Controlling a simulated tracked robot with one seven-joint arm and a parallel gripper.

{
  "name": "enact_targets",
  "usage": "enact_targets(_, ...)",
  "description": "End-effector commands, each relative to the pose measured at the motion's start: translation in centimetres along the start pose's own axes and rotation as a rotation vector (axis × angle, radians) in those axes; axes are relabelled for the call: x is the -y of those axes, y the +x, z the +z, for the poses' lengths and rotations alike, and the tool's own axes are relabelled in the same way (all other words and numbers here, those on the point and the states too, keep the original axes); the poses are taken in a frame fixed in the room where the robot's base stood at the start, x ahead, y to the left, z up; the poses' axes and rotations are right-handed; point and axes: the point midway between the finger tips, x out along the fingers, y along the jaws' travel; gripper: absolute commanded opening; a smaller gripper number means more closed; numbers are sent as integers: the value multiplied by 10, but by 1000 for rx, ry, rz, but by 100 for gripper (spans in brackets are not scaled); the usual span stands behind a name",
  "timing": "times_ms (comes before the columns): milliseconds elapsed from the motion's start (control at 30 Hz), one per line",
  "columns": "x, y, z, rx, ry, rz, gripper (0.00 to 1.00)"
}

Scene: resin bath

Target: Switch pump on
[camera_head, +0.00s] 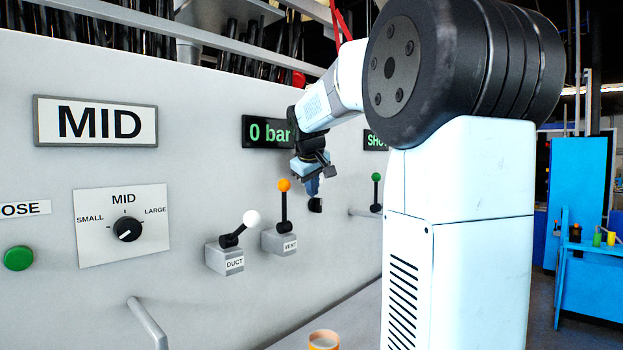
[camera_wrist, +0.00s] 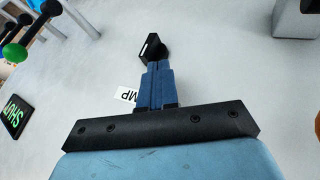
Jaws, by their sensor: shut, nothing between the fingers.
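The pump switch is a small black knob (camera_head: 316,205) on the grey panel, under the "0 bar" display (camera_head: 268,132). It also shows in the wrist view, as a black knob with a pale mark (camera_wrist: 152,48) just beyond my fingertips. A white label reading "MP" (camera_wrist: 126,94) lies beside my fingers, its rest hidden. My gripper (camera_head: 313,188) is at the panel just above the knob. In the wrist view its blue fingers (camera_wrist: 157,66) are together and empty, their tips at the knob; I cannot tell whether they touch it.
The orange VENT lever (camera_head: 284,186) and white DUCT lever (camera_head: 251,218) stand left of my gripper. A green-topped lever (camera_head: 376,178) stands to the right. A handle (camera_head: 147,322) protrudes below.

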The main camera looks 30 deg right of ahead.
Motion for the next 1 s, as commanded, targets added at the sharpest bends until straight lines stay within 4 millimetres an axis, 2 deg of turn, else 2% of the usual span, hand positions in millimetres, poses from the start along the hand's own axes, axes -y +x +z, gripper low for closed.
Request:
enact_targets(100, 0, 17, 1, 3, 0, -1, 0)
enact_targets(300, 0, 32, 0, 1, 0, 0, 0)
enact_targets(767, 0, 35, 0, 0, 0, -2, 0)
enact_targets(1000, 10, 32, -7, 0, 0, -42, 0)
